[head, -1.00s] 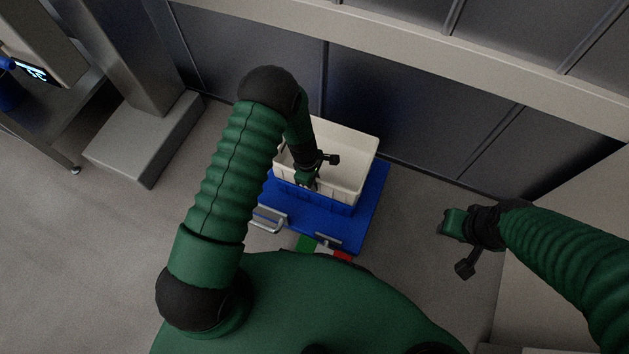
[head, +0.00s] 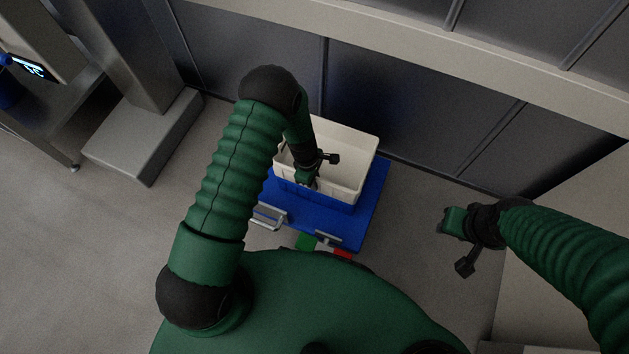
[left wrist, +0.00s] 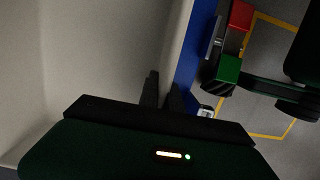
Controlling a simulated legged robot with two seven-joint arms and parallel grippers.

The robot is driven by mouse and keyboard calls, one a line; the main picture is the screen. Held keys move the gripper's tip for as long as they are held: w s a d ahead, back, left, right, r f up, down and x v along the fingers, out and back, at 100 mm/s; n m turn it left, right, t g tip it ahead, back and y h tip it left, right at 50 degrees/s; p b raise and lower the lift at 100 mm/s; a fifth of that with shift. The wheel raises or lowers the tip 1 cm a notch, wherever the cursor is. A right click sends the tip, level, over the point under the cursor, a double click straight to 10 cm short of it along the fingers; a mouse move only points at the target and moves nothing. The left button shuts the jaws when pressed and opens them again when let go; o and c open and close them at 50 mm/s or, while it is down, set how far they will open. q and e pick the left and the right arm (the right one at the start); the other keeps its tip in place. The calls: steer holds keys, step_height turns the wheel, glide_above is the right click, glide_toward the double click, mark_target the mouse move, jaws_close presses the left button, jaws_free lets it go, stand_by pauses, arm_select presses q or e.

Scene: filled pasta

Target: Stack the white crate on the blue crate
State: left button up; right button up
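The white crate (head: 354,176) sits on the blue crate (head: 330,202), near the middle of the head view. The blue crate shows only as a band below the white one. My left gripper (head: 313,184) reaches down at the white crate's near wall. In the left wrist view its two narrow fingers (left wrist: 164,92) stand close together, one on each side of the pale crate wall (left wrist: 172,45). My right gripper (head: 452,226) hangs at the right, well apart from the crates; its fingers are not clear.
The crates rest on a blue cart (head: 372,208) with metal handles (head: 268,217) at its near side. Behind it is a dark panelled wall (head: 400,110). A steel column with a block base (head: 143,138) stands at left. Floor is clear left and right of the cart.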

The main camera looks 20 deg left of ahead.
arm_select(q)
steer(key=o, duration=0.5)
step_height(320, 180, up, 16)
steer(key=p, duration=1.4)
steer(key=shift+p, duration=0.35)
